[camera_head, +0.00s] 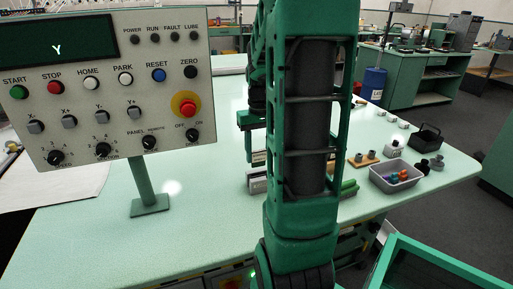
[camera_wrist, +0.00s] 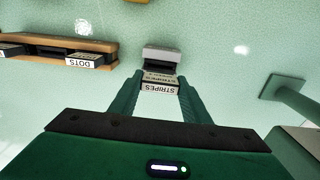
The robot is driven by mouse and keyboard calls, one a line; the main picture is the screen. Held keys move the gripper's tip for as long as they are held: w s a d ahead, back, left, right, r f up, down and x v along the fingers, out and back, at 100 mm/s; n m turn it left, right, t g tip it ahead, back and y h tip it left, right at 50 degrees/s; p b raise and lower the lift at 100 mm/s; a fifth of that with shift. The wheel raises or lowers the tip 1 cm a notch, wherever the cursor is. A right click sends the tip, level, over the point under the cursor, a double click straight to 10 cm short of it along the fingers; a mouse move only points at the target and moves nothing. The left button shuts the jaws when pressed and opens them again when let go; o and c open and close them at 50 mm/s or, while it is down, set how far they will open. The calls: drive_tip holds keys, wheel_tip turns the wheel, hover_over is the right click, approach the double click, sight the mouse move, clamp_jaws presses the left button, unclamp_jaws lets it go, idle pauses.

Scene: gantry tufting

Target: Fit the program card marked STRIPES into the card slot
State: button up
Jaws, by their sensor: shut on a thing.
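In the wrist view my gripper (camera_wrist: 160,82) is shut on the STRIPES card (camera_wrist: 160,87), a dark card with white labels, its lettering upside down in this view. The card lies between the two green fingers. Just beyond it stands a grey block (camera_wrist: 162,53) with a dark opening facing the card, which looks like the card slot. The card's far end meets or overlaps the opening; I cannot tell how far, if at all, it is inside. In the head view my own arm hides the gripper and the card.
A wooden rack (camera_wrist: 100,46) at the left of the wrist view holds a DOTS card (camera_wrist: 84,60) and another dark card. A control panel (camera_head: 108,85) stands on a post at the left. A grey bin (camera_head: 396,178) with coloured pieces sits on the table's right.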

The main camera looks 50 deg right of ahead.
sight(259, 161)
drive_tip(key=shift+f, duration=1)
drive_tip(key=shift+s+a+f, duration=0.1)
drive_tip(key=shift+s+f, duration=0.1)
drive_tip(key=shift+f, duration=1.4)
idle(1.1)
drive_tip(key=o, duration=1.3)
drive_tip(key=shift+c, duration=0.2)
drive_tip(key=shift+r, duration=0.1)
wheel_tip(259, 161, up, 11)
drive_tip(key=shift+w+f, duration=0.1)
drive_tip(key=shift+f, duration=0.1)
